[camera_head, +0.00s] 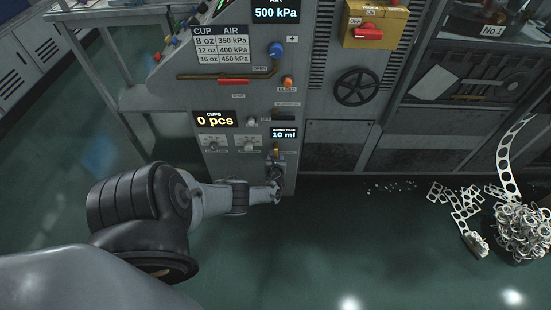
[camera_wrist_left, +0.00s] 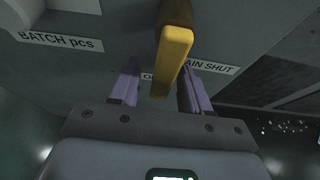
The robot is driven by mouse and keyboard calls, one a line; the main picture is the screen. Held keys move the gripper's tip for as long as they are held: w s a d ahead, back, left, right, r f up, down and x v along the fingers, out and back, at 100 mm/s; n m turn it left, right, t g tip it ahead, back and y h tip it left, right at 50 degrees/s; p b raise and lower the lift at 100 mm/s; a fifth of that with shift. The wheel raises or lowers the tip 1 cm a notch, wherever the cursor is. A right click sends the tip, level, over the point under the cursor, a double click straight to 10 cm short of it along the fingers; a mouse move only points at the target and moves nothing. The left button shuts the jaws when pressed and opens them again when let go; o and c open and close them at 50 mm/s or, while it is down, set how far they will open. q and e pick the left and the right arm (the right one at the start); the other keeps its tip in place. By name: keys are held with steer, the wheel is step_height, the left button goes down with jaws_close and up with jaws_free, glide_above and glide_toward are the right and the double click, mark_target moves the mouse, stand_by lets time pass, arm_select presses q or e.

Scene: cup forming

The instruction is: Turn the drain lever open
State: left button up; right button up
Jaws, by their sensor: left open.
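The yellow drain lever (camera_wrist_left: 172,60) hangs down from the machine panel in the left wrist view. Its free end lies between the two fingers of my left gripper (camera_wrist_left: 160,90), which is open with gaps on both sides of the lever. Behind it is a label strip reading partly "AIN SHUT" (camera_wrist_left: 212,67), the rest hidden by the lever and a finger. In the head view my left gripper (camera_head: 275,180) is at the bottom of the panel, just below the "10 ml" water trap display (camera_head: 284,133). The lever is small there and partly hidden by the gripper. My right gripper is not in view.
The machine panel (camera_head: 225,165) carries a "0 pcs" display, knobs and a red-handled lever (camera_head: 234,82) above. A black handwheel (camera_head: 357,87) and yellow switch box (camera_head: 375,25) are to the right. Metal scrap (camera_head: 522,232) lies on the floor at right. The floor below the panel is clear.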

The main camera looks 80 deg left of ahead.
arm_select(q)
steer(key=p+v, duration=0.8)
steer(key=v, duration=0.2)
steer(key=shift+s+d+p, duration=0.15)
steer(key=shift+d+p, duration=0.15)
steer(key=shift+d, duration=0.1)
